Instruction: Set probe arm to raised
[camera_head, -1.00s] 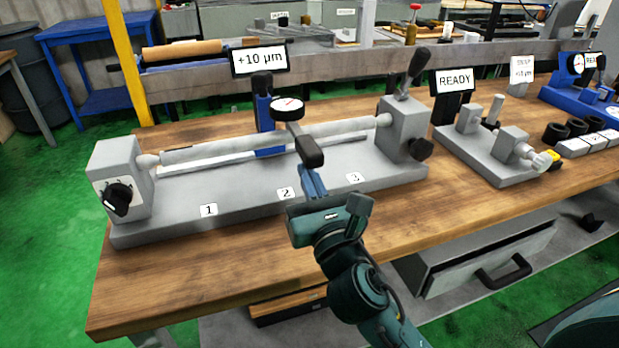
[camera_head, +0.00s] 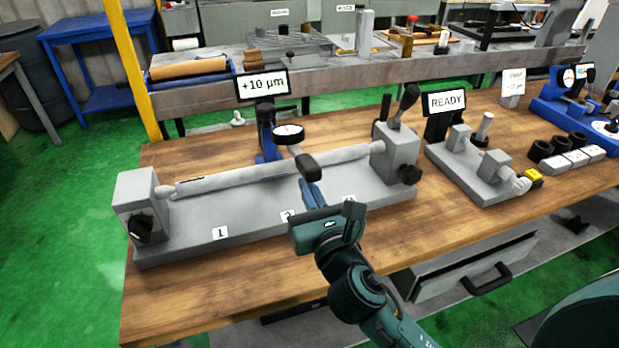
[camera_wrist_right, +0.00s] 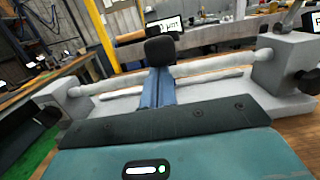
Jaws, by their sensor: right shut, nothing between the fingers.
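The probe arm (camera_head: 294,149) is a short grey bar reaching forward from beside the round dial (camera_head: 288,133) on the blue post. It ends in a black grip (camera_head: 309,166) in front of the grey workpiece bar. My right gripper (camera_head: 310,190) is shut and empty, its blue fingers right at the underside of the black grip. In the right wrist view the black grip (camera_wrist_right: 161,50) stands just beyond the fingertips (camera_wrist_right: 157,72). I cannot tell whether they touch. My left gripper is not in view.
The grey fixture base (camera_head: 255,213) stands on the wooden bench (camera_head: 200,290). A lever (camera_head: 405,100) rises at its right end. A "+10 µm" display (camera_head: 263,84) is behind. A smaller fixture (camera_head: 475,170) and black rings (camera_head: 555,148) are at right. An open drawer (camera_head: 470,268) juts out below.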

